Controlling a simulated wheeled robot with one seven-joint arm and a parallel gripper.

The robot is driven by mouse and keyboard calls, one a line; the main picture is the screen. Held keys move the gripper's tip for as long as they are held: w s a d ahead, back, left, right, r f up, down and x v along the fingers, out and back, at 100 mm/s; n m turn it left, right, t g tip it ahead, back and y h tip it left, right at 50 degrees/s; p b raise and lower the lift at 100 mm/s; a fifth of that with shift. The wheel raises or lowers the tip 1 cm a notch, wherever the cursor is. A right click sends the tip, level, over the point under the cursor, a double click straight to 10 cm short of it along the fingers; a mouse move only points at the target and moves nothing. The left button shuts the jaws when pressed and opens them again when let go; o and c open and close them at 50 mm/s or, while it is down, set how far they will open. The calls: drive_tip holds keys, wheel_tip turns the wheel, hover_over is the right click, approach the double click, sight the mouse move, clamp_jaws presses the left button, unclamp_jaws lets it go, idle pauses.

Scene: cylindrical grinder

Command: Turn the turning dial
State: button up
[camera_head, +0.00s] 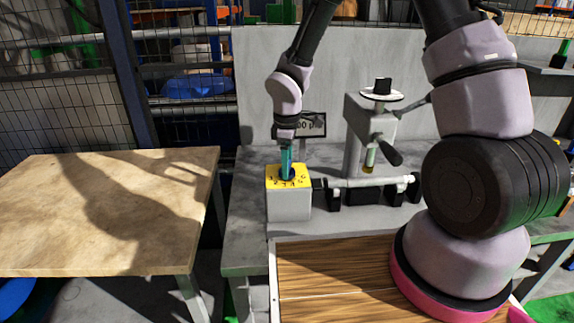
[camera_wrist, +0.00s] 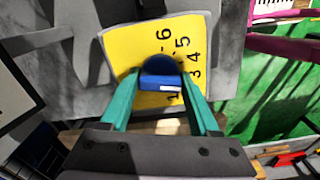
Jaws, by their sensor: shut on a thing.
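The turning dial is a blue knob (camera_wrist: 161,78) on a yellow face plate (camera_wrist: 122,48) with black numbers. In the wrist view several numbers show to the right of the knob. In the head view the yellow plate (camera_head: 274,182) tops a pale box (camera_head: 289,207) on the grey machine, and the knob (camera_head: 291,174) is mostly behind my fingers. My gripper (camera_head: 287,168) reaches down from above onto the plate. In the wrist view my gripper (camera_wrist: 162,95) has its two green fingers on either side of the knob, shut on it.
A horizontal white shaft (camera_head: 368,183) with black mounts lies right of the box. A bare wooden table (camera_head: 100,210) is at left. A grey panel and a wire fence stand behind.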

drive_tip(key=o, duration=1.3)
wheel_tip(320, 180, up, 11)
drive_tip(key=shift+f, duration=0.1)
drive_tip(key=s+d+r+m+t, duration=0.35)
drive_tip(key=d+r+m, duration=0.55)
drive_tip(key=d+r, duration=0.45)
drive_tip(key=s+d+r+m+t, duration=0.1)
drive_tip(key=s+r+m, duration=0.2)
drive_tip(key=s+d+r+m+t+y, duration=0.1)
drive_tip(key=s+d+r+m, duration=0.1)
drive_tip(key=s+r+m, duration=0.1)
drive_tip(key=s+d+r+m+t+y, duration=0.1)
drive_tip(key=s+d+r+m, duration=0.1)
drive_tip(key=s+r+m, duration=0.2)
drive_tip(key=shift+s+d+r+t, duration=0.15)
drive_tip(key=shift+s+r+t, duration=0.2)
drive_tip(key=shift+s, duration=0.15)
